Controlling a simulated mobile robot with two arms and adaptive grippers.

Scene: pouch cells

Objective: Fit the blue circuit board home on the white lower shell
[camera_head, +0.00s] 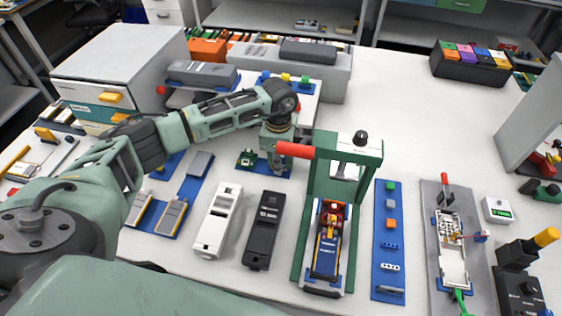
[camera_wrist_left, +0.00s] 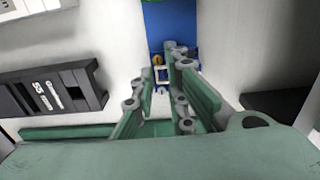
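A long blue board with yellow edges (camera_head: 326,254), which looks like the blue circuit board, lies over a white shell (camera_head: 322,291) inside the green press. Whether it is fully seated I cannot tell. Red and yellow parts sit at its far end. My left gripper (camera_head: 277,168) points down behind and left of the press, above a small blue mat, apart from the board. In the left wrist view its fingers (camera_wrist_left: 165,82) are parted, with nothing visibly held. A small blue, white and yellow item (camera_wrist_left: 161,73) shows beyond them. My right gripper is not in view.
The green press (camera_head: 376,158) has a red handle (camera_head: 295,150). A white shell (camera_head: 217,222) and a black shell (camera_head: 264,229) lie left of it. A blue parts strip (camera_head: 388,270) and a grey fixture (camera_head: 433,215) with another white shell stand right.

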